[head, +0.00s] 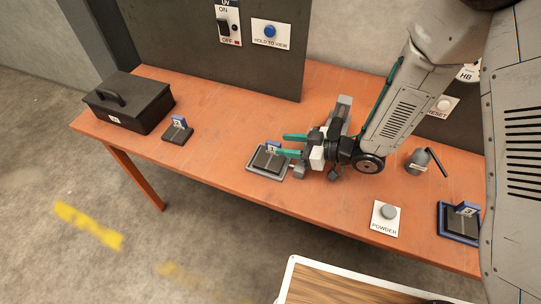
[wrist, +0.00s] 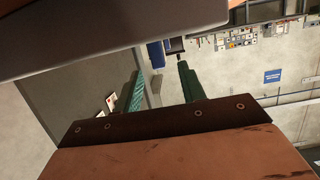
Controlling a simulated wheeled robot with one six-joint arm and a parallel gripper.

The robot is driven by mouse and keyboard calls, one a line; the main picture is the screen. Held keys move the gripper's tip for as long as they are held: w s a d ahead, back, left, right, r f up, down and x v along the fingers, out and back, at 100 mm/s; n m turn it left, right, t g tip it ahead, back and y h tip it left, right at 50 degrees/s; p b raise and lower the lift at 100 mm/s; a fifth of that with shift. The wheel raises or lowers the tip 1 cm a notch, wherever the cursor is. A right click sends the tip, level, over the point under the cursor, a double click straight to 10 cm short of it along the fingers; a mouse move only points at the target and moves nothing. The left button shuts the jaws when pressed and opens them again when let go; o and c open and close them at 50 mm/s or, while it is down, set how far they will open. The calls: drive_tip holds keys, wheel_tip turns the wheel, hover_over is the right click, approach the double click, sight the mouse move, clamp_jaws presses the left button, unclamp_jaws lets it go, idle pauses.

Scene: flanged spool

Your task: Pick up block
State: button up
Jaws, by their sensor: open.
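A dark block with a blue upright part and a white label (head: 266,160) sits on a grey tray (head: 252,168) near the middle of the orange table. My gripper (head: 284,145) is open at the block's right, its green fingers pointing left. The fingers appear close to the blue part; I cannot tell whether they touch it. In the wrist view my gripper (wrist: 160,70) shows both green fingers apart, with nothing clearly held. A small blue piece (wrist: 155,54) shows beyond them; I cannot tell whether it belongs to the block.
A similar dark piece with a blue label (head: 177,131) stands left, beside a black box (head: 128,101). Another sits in a blue tray (head: 443,218) at the right. A POWDER button (head: 387,216) and a grey cylinder with a handle (head: 416,163) are on the right. A dark panel (head: 230,60) stands behind.

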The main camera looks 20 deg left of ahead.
sight(276, 143)
drive_tip(key=x, duration=0.3)
drive_tip(key=shift+w+a, duration=0.1)
clamp_jaws()
drive_tip(key=shift+r, duration=0.2)
